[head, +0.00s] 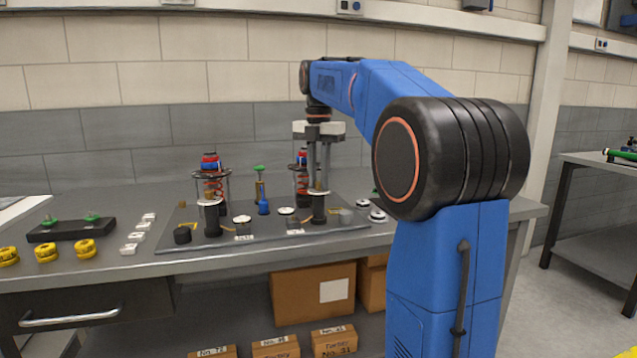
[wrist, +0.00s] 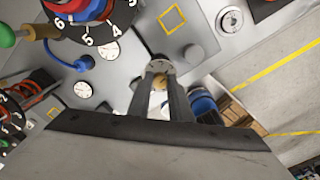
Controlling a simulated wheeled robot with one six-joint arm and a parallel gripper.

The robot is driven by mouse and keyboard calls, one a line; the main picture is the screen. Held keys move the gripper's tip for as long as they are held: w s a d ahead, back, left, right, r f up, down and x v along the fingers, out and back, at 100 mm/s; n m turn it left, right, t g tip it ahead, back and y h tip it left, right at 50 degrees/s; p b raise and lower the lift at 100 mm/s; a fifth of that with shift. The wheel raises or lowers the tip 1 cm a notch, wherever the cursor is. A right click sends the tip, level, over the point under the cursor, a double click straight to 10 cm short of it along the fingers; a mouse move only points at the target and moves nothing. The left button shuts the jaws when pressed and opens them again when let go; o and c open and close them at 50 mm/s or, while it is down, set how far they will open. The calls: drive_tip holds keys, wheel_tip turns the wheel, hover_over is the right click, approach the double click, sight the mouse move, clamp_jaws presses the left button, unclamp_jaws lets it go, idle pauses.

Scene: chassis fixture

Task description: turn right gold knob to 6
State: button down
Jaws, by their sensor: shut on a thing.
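My gripper (head: 319,188) reaches straight down over the right half of the fixture plate (head: 265,240). In the wrist view its fingers (wrist: 159,82) are closed on a small gold knob (wrist: 160,84). A grey round cap (wrist: 158,65) shows just beyond the fingertips. The fingers hide much of the knob, and I cannot read its setting. A black dial with white numerals (wrist: 108,30), including 4, 5 and 6, stands at the upper left of the wrist view. It belongs to a red and blue spring unit (head: 301,160) behind my gripper in the head view.
A second spring unit (head: 211,172) stands to the left, with a green-topped post (head: 259,182) between the two. A dark cylinder (head: 182,235) and small white-faced gauges (head: 242,219) sit on the plate. Yellow rings (head: 85,248) lie on the bench at left.

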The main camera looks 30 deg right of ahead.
drive_tip(key=m, duration=0.5)
drive_tip(key=shift+m, duration=0.4)
drive_tip(key=m, duration=0.5)
drive_tip(key=shift+m, duration=0.4)
drive_tip(key=m, duration=0.5)
drive_tip(key=shift+m, duration=0.3)
drive_tip(key=m, duration=0.6)
drive_tip(key=c, duration=1.8)
unclamp_jaws()
drive_tip(key=shift+o, duration=0.2)
